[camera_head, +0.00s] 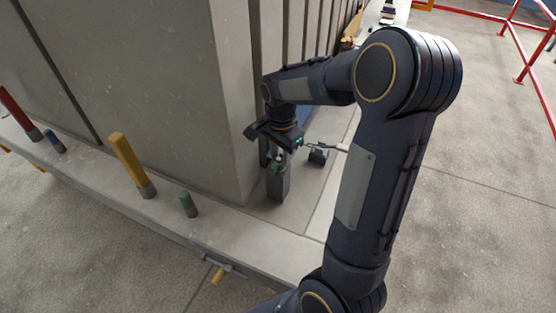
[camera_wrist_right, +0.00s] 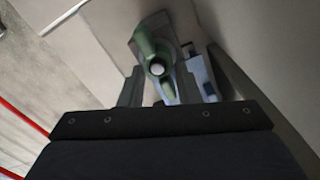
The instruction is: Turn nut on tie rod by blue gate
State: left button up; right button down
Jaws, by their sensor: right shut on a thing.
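A green wing-like nut (camera_wrist_right: 146,45) with a pale round rod end (camera_wrist_right: 157,69) at its middle shows in the wrist view. My right gripper (camera_wrist_right: 163,88) is shut on the nut, with a finger on either side of it. In the head view the right gripper (camera_head: 277,157) reaches down beside the corner of the big concrete panel, over a grey upright block (camera_head: 278,184). The nut is mostly hidden there. A blue part (camera_wrist_right: 207,88) shows by the right finger in the wrist view; I cannot tell whether it is the gate. My left gripper is out of view.
The tall concrete mould panel (camera_head: 140,70) stands close left of the gripper. Red, blue, yellow (camera_head: 132,164) and green (camera_head: 188,204) pegs stand along the ledge (camera_head: 232,236). A small dark block (camera_head: 318,156) lies right of the gripper. Red railings (camera_head: 535,62) stand far right.

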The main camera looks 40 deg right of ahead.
aim_at(280, 158)
jog(key=shift+s+a+f+m, duration=0.1)
jog(key=shift+a+f+m, duration=0.1)
jog(key=shift+f+m, duration=0.35)
jog(key=shift+s+m+p, duration=0.3)
jog(key=shift+m, duration=0.65)
jog(key=c, duration=1.3)
grip_release()
jog(key=shift+a+r, duration=0.1)
jog(key=o, duration=0.4)
jog(key=shift+w+r, duration=0.1)
jog(key=shift+w, duration=0.15)
jog(key=shift+c, duration=0.2)
jog(key=shift+r, duration=0.1)
jog(key=shift+r, duration=0.1)
notch_tip(280, 158, up, 8)
jog(key=shift+f, duration=0.2)
